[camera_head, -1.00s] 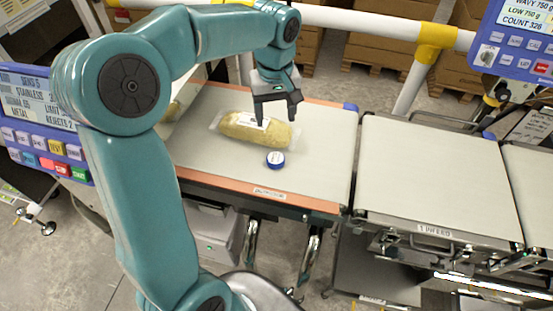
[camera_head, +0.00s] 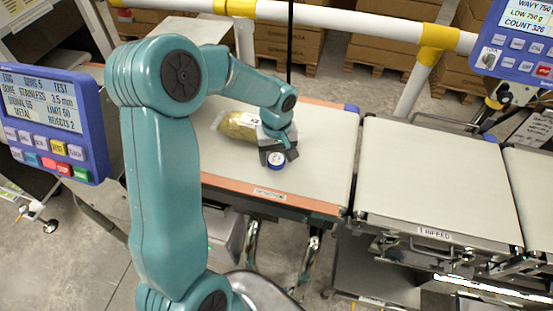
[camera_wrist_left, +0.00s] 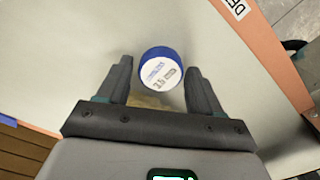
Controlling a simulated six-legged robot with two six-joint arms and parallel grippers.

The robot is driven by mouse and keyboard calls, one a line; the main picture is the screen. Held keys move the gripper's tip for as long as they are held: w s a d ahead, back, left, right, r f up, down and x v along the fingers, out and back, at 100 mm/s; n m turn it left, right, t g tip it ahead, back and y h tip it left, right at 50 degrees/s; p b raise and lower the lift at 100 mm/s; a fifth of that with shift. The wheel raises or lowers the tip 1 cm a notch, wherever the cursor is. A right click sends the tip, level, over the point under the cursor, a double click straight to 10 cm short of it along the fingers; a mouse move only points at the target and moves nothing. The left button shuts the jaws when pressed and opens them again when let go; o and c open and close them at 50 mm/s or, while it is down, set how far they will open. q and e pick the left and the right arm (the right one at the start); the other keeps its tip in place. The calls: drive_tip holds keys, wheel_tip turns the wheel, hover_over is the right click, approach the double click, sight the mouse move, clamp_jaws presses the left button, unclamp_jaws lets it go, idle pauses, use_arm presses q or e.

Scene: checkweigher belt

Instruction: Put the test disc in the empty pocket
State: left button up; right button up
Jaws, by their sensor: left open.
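The test disc (camera_head: 276,160) is a small blue-rimmed puck with a white printed face. It lies on the pale belt near the wrapped loaf. In the left wrist view the disc (camera_wrist_left: 161,67) sits between the tips of my open left gripper (camera_wrist_left: 160,80), with a gap on each side. In the head view my left gripper (camera_head: 278,156) is low over the disc and hides part of it. A clear-wrapped yellowish loaf (camera_head: 236,126) lies on the belt behind the gripper, partly covered by my arm. No empty pocket is distinguishable. My right gripper is not in view.
The belt (camera_head: 325,150) has an orange front edge (camera_head: 270,192). A second belt marked infeed (camera_head: 430,180) stands to the right, clear. A blue control panel (camera_head: 50,125) stands at left, another (camera_head: 525,40) at upper right. A white and yellow rail (camera_head: 350,22) runs behind.

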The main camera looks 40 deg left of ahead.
use_arm(q)
drive_tip(key=c, duration=0.9)
